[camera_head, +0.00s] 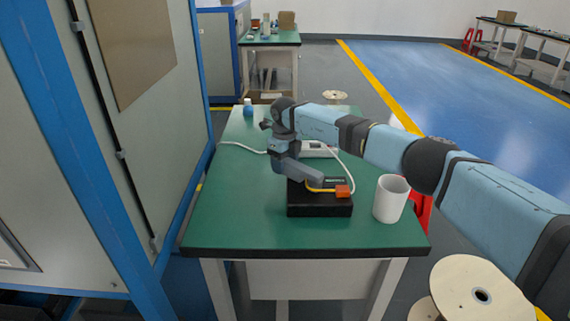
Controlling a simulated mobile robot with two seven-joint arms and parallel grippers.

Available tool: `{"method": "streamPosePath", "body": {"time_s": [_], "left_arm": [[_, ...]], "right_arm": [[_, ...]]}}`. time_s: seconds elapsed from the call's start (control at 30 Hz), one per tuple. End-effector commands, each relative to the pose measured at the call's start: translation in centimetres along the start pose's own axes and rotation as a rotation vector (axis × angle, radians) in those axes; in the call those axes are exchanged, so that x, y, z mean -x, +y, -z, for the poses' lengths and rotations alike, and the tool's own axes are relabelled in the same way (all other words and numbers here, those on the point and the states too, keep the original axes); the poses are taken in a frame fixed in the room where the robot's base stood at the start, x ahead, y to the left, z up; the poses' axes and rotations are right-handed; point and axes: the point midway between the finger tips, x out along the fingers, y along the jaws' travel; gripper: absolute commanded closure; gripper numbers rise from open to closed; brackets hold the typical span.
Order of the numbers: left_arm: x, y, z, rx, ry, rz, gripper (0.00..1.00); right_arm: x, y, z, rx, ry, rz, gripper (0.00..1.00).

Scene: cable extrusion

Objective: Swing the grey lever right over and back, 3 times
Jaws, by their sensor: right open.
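A black box-shaped device (319,207) stands on the green table, with an orange block (343,191) and a yellow strip on its top right. My right arm comes in from the right and bends down at the wrist over the device. My right gripper (314,180) slants down to the right, close above the top of the device. It is open, though its finger gap is too small to make out. The grey lever cannot be told apart from the grey of my gripper and wrist, and may be hidden behind them. My left gripper is out of view.
A white cup (391,198) stands right of the device on the green table (240,212). A white cable (243,147) runs behind the device. A blue-capped bottle (248,108) stands at the back. The table's left and front are clear. A cabinet (90,150) stands close on the left.

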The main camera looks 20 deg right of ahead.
Motion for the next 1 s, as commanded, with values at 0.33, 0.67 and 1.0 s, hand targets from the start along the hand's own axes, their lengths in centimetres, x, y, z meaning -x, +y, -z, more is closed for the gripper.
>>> {"method": "streamPosePath", "body": {"time_s": [0.33, 0.67, 1.0], "left_arm": [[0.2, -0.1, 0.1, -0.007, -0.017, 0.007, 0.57], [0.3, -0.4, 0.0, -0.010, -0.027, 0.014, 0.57], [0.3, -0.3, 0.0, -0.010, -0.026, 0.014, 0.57]], "right_arm": [[7.7, -0.1, 0.0, 0.000, -0.003, 0.002, 0.43], [12.6, -0.1, 0.0, -0.001, -0.001, 0.001, 0.43], [13.1, -0.1, 0.0, -0.001, -0.001, 0.000, 0.43]]}}
